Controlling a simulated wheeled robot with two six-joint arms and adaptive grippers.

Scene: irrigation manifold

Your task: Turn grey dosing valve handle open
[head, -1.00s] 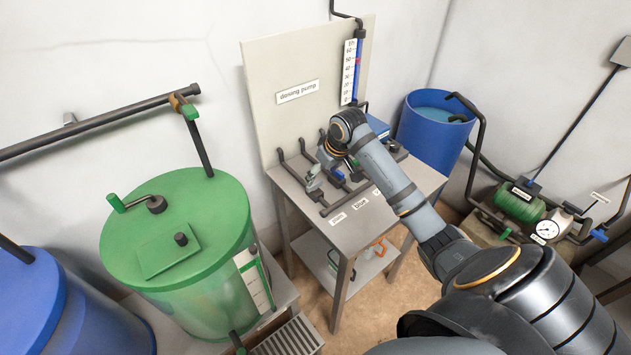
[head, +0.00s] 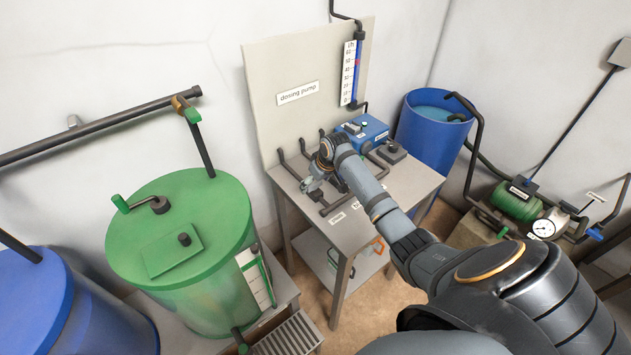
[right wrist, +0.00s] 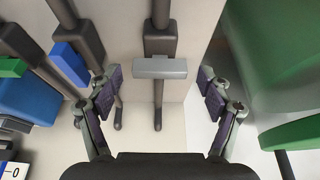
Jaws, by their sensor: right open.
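The grey dosing valve handle (right wrist: 159,68) shows in the right wrist view as a short grey bar lying crosswise on a dark valve body and pipe. My right gripper (right wrist: 160,82) is open, with one finger on each side of the handle and gaps at both ends. The fingers do not appear to touch it. In the head view my right gripper (head: 315,180) is over the left side of the dosing table (head: 345,222), and I cannot make out the handle there. My left gripper is not in view.
A blue valve handle (right wrist: 70,63) and a green one (right wrist: 10,67) sit left of the grey one in the wrist view. The green tank (head: 180,225) stands left of the table. A blue pump box (head: 362,130) and upright board (head: 290,120) are at its back.

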